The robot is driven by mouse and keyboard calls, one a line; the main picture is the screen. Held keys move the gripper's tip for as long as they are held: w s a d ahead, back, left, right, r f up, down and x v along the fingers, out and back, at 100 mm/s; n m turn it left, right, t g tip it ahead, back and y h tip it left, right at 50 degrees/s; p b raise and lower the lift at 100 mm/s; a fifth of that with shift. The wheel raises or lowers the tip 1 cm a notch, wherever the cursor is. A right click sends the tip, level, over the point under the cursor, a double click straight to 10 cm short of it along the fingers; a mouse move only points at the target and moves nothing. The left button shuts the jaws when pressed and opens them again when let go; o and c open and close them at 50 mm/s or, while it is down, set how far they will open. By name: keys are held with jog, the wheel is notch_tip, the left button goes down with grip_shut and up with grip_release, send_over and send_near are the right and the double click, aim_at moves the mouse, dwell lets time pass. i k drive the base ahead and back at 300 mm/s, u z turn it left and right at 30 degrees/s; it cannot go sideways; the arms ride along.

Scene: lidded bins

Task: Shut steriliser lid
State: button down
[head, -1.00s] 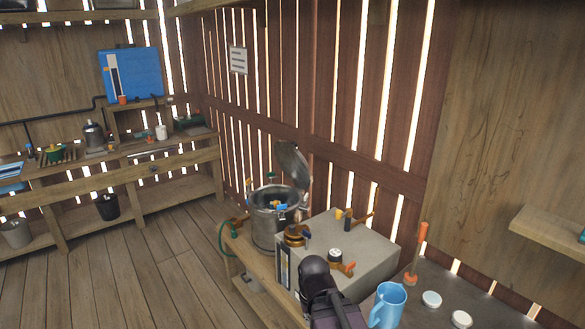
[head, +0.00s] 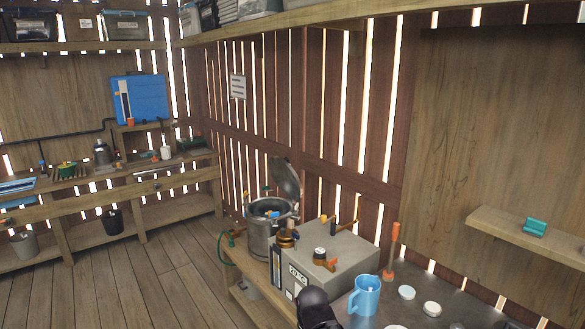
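The steriliser (head: 262,240) is a round metal pot on a low wooden bench, left of a grey box. Its grey lid (head: 286,176) stands raised and tilted back at the rear right of the rim, so the pot is open. Blue and other small fittings show around the rim. A dark rounded part of my own arm shows at the bottom centre, in front of the grey box. My gripper is not in view, so its state and any hold are hidden.
The grey box (head: 338,252) beside the steriliser carries brass and orange fittings. A blue mug (head: 364,297), white discs and an orange-handled tool (head: 393,248) stand on the dark tabletop at right. Wooden floor (head: 150,285) is clear at left. A shelf (head: 530,240) juts out at right.

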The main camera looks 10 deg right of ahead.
aim_at(286, 179)
jog(key=k, duration=0.65)
jog(key=u, duration=0.35)
jog(key=i, duration=1.6)
jog(key=z, duration=0.35)
jog(key=i, duration=0.65)
jog(key=z, duration=0.35)
